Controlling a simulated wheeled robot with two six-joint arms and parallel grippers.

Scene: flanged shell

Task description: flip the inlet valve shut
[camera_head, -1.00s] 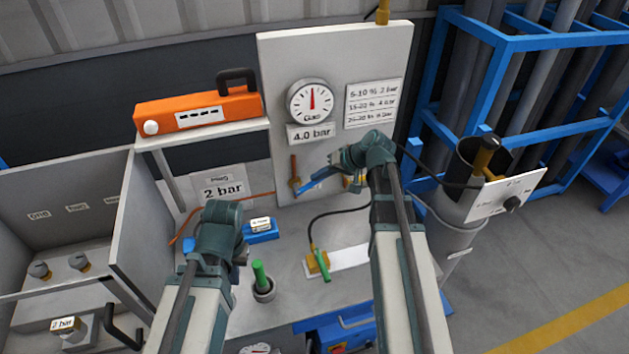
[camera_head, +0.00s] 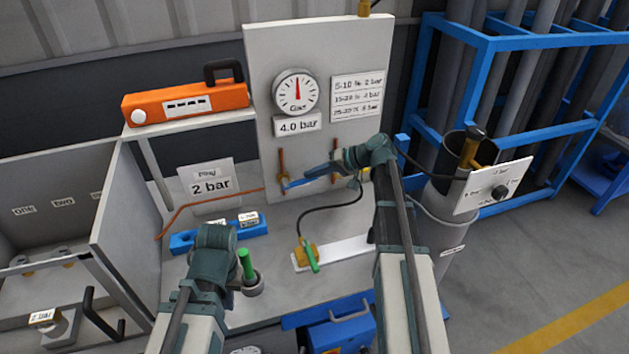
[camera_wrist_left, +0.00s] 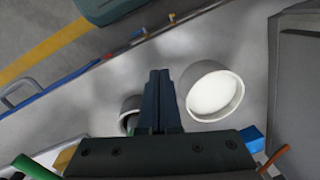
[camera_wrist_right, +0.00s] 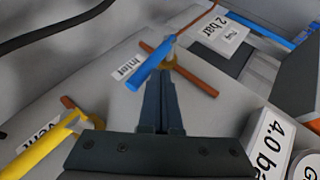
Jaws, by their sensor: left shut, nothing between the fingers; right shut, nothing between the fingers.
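The inlet valve has a blue lever (camera_head: 297,183) on a copper pipe (camera_head: 282,165) at the lower left of the upright panel. In the right wrist view the blue lever (camera_wrist_right: 148,70) lies across the pipe, beside the "Inlet" label (camera_wrist_right: 127,67). My right gripper (camera_wrist_right: 159,74) is shut and empty, its tips close to the lever; I cannot tell whether they touch. In the head view the right gripper (camera_head: 312,174) points left towards the lever. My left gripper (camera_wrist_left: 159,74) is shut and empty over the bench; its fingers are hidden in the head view.
A yellow vent lever (camera_wrist_right: 48,145) is near the right gripper. A gauge (camera_head: 296,92) and a "4.0 bar" label (camera_head: 297,124) are above. A green-handled valve (camera_head: 308,254) and a green stick in a cup (camera_head: 247,267) stand on the bench.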

